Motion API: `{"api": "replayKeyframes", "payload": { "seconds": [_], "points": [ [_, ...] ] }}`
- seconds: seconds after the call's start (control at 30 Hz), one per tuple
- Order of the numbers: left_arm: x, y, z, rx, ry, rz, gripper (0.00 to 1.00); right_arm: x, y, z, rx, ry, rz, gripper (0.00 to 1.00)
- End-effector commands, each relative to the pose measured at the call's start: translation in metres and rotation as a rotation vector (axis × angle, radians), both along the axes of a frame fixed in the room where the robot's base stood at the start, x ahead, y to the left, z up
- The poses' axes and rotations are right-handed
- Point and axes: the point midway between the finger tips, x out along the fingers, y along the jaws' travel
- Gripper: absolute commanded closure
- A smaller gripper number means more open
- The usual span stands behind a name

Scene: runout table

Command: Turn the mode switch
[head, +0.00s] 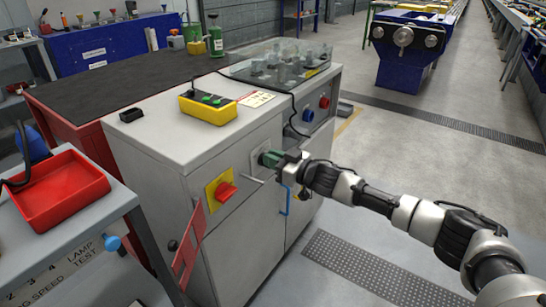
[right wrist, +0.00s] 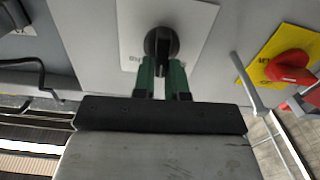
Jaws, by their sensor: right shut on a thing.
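The mode switch (right wrist: 161,42) is a round black knob on a pale plate (right wrist: 196,25), seen in the right wrist view. Small lettering shows on the plate, too unclear to read. My right gripper (head: 268,158) reaches the front of the grey cabinet in the head view and hides the knob there. In the right wrist view the green fingers of this gripper (right wrist: 161,68) are shut on the knob from both sides. Which mark the switch points to cannot be told. My left gripper is not in view.
A red rotary switch (head: 225,191) on a yellow plate sits left of my gripper on the grey cabinet (head: 245,250). A yellow button box (head: 208,107) lies on top. Blue (head: 308,115) and red (head: 324,102) knobs are to the right. The floor at the right is open.

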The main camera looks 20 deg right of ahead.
Motion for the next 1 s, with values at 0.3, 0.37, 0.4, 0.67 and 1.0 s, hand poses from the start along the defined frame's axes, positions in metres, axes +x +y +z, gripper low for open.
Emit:
{"api": "replayKeyframes", "payload": {
  "seconds": [0.3, 0.37, 0.4, 0.67, 1.0],
  "points": [
    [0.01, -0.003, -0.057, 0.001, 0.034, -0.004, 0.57, -0.003, 0.004, 0.001, -0.188, -0.146, 0.001, 1.0],
    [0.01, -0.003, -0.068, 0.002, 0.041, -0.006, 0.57, -0.004, 0.004, 0.0, -0.229, -0.178, 0.0, 1.0],
    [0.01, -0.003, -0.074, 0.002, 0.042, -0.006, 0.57, -0.004, 0.005, 0.0, -0.255, -0.198, 0.001, 1.0],
    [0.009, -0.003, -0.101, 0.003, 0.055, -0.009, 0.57, -0.006, 0.007, -0.002, -0.414, -0.321, 0.0, 1.0],
    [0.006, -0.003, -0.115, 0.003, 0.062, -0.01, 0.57, -0.007, 0.009, -0.005, -0.532, -0.414, 0.001, 1.0]
  ]
}}
